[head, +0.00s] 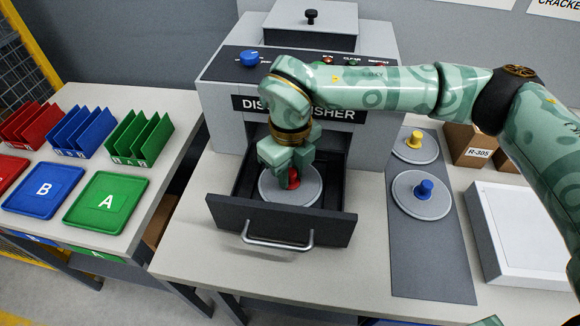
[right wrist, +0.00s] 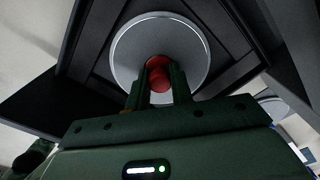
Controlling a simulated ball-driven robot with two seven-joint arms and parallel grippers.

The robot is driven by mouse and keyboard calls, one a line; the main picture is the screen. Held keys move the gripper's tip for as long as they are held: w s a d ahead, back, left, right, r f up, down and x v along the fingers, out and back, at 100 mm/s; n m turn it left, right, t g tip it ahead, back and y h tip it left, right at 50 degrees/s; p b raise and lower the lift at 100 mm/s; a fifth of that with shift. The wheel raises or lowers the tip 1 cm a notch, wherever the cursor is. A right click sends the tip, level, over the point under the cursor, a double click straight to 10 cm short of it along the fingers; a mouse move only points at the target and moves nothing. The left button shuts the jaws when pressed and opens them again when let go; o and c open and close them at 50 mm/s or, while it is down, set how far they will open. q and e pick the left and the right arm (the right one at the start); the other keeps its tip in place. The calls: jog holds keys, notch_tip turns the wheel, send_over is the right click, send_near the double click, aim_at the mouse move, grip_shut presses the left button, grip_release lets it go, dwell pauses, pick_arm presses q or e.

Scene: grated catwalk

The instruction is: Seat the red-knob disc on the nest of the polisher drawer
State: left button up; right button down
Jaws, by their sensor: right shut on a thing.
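The red-knob disc (head: 308,188) is a grey round plate with a red knob, inside the open polisher drawer (head: 280,222). It also shows in the right wrist view (right wrist: 190,45). My right gripper (head: 290,178) reaches down into the drawer and is shut on the red knob (right wrist: 158,72). The disc looks flat and within the drawer walls. The nest is hidden under the disc, so I cannot tell whether the disc touches it. The polisher (head: 222,105) stands behind the drawer. My left gripper is not in view.
A yellow-knob disc (head: 430,150) and a blue-knob disc (head: 435,207) lie on a dark mat (head: 430,262) at right. A white case (head: 520,240) and a cardboard box (head: 468,145) stand further right. Coloured racks (head: 140,137) and lettered trays (head: 75,215) fill the left table.

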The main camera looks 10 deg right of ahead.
dwell(0.4)
jog(key=c, duration=0.7)
grip_release()
jog(key=shift+c, duration=0.2)
jog(key=shift+r, duration=0.1)
jog(key=shift+r+p, duration=2.95)
jog(key=shift+r, duration=0.95)
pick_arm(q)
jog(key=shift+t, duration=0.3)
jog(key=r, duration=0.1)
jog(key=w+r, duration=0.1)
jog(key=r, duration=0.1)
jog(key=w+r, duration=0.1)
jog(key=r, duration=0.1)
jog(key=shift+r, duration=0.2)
